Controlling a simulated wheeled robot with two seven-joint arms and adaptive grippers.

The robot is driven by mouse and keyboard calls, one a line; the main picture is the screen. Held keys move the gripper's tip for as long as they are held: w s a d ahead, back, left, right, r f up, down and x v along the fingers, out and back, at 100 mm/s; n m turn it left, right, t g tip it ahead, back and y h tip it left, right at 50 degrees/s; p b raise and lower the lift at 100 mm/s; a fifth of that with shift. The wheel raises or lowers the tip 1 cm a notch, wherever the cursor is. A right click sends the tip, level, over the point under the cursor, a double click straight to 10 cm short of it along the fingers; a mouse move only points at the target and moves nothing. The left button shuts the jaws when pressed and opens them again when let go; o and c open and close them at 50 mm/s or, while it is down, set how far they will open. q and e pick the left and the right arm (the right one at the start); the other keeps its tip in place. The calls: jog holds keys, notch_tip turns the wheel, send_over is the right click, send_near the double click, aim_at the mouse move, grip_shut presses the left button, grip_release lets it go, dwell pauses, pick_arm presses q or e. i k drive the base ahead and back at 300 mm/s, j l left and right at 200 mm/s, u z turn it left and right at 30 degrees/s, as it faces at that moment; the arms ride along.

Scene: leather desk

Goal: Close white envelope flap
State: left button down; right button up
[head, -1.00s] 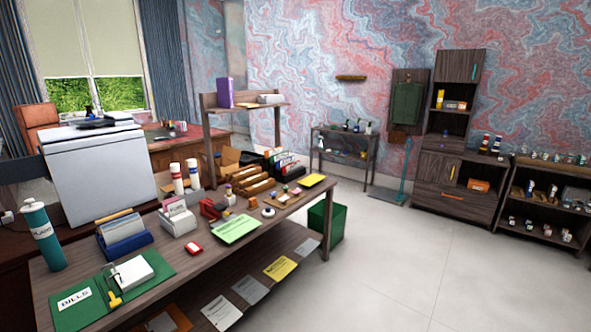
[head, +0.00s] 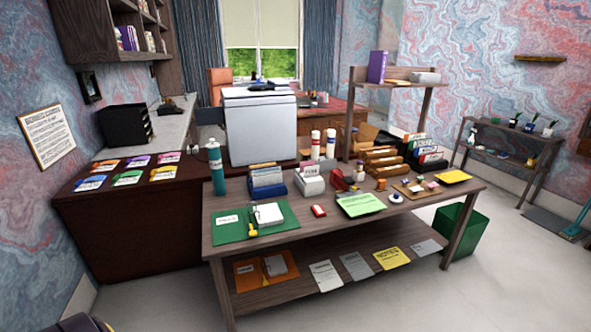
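I cannot pick out a white envelope or its flap for certain in the head view. Flat pale papers lie on the lower shelf of the wooden desk (head: 228,240): a white sheet (head: 326,275), a grey sheet (head: 356,266) and a pale sheet (head: 427,247). They are too small to tell whether any is an envelope. A white block-like item (head: 268,214) lies on the green BILLS folder (head: 230,232) on the desktop. Neither gripper shows.
A teal bottle (head: 216,170), a blue card holder (head: 266,182) and a white card holder (head: 309,181) stand on the desktop. A dark cabinet (head: 120,240) with coloured cards is at left. A green bin (head: 461,232) stands at the desk's right. Floor in front is clear.

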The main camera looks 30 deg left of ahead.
aim_at(272, 170)
jog(key=i+j+u, duration=0.3)
jog(key=i+u, duration=0.25)
jog(key=i, duration=0.2)
jog(key=i+j+u, duration=0.65)
jog(key=k+l+z, duration=0.4)
jog(key=l, duration=0.25)
jog(key=k+l+z, duration=0.2)
jog(key=l, duration=0.15)
